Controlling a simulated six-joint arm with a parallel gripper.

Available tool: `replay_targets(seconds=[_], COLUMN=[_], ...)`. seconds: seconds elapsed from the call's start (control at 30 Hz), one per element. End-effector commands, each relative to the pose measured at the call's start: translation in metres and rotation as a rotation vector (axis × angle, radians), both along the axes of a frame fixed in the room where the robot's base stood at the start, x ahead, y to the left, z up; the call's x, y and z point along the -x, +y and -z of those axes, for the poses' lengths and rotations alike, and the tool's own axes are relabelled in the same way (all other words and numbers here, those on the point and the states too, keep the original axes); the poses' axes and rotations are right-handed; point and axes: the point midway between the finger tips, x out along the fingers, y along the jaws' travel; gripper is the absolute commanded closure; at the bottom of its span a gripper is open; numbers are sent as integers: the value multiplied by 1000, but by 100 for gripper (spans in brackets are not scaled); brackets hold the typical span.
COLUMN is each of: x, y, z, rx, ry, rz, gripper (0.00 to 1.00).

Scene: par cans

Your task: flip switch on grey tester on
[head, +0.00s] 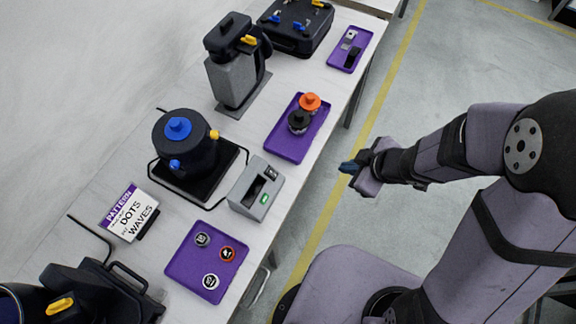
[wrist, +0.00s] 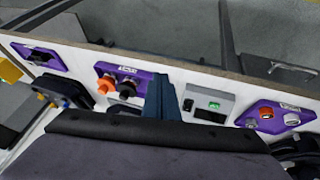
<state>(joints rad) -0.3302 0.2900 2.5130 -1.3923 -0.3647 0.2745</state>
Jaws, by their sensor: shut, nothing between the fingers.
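The grey tester (head: 245,204) is a box on the white table, near its right edge in the head view. It has a dark recess in the top, a small black switch (head: 272,173) at its back right corner and a green patch (head: 264,198) on its front. Which way the switch is tipped is too small to tell. The tester also shows right of centre in the wrist view (wrist: 222,101). My gripper (head: 348,167) is shut and empty, off the table's edge to the right of the tester and apart from it. Its dark blue fingers (wrist: 161,98) show together in the wrist view.
A purple tray (head: 186,266) with several round pieces lies in front of the tester. Another purple tray (head: 285,151) with orange and black knobbed parts lies behind it. The floor between arm and table is clear.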

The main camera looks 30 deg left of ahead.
Motion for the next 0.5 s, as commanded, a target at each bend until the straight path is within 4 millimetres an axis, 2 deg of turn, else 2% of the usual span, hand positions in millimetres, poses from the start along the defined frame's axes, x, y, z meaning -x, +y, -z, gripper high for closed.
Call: replay_targets(seconds=[0.1,0.2,0.33,0.5], x=[23,41,55,60], y=[29,46,61,68], z=[-13,-23,-36,-43], rx=[-114,-194,-275,-322], ry=[44,90,143,187], rz=[-109,-166,-180,-155], gripper=[100,100,100,100])
